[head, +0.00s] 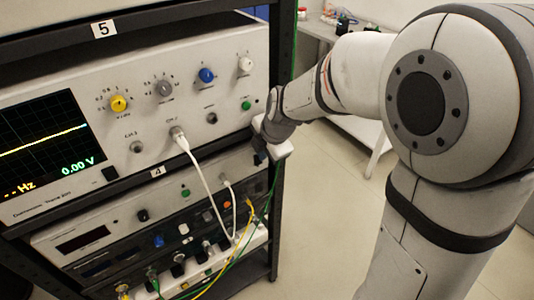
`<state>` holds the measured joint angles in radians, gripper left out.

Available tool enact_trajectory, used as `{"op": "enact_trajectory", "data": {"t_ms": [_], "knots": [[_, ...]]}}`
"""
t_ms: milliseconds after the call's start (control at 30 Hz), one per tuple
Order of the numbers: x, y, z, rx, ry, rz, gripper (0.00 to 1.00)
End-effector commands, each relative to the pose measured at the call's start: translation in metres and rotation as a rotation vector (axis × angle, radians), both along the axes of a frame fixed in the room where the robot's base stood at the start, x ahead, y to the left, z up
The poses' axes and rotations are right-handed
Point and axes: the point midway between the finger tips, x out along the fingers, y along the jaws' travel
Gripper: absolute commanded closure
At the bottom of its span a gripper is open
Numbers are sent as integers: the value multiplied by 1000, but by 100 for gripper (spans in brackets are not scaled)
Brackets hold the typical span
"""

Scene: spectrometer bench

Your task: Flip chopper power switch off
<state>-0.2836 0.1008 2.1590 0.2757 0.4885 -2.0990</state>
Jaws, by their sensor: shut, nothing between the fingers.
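My gripper (261,157) is at the right edge of the rack, in front of the shelf marked 4, pointing down and left. Its fingers are small and dark here and look shut, with nothing seen between them. Below the oscilloscope is a light grey unit (122,205) with a small dark display, a black control and a green button (186,193). Under it is a darker unit (120,262) with a blue knob (158,241) and a small white control (183,229). I cannot tell which control is the chopper power switch or its position; my gripper may cover part of the panel.
The oscilloscope (60,184) above shows a flat trace, "0.00 V" and "-- Hz". White, yellow and green cables hang before the lower units, near a plug strip (257,238). The rack's right post (283,70) stands beside my gripper. Floor right of the rack is clear.

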Motion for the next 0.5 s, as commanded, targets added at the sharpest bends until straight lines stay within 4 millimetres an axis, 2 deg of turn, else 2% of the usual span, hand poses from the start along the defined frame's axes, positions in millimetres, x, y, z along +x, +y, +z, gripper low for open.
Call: {"op": "enact_trajectory", "data": {"t_ms": [300, 500], "knots": [[1, 0, 3, 2, -9, 0, 100], [-11, -11, 1, 3, -10, 2, 100]]}}
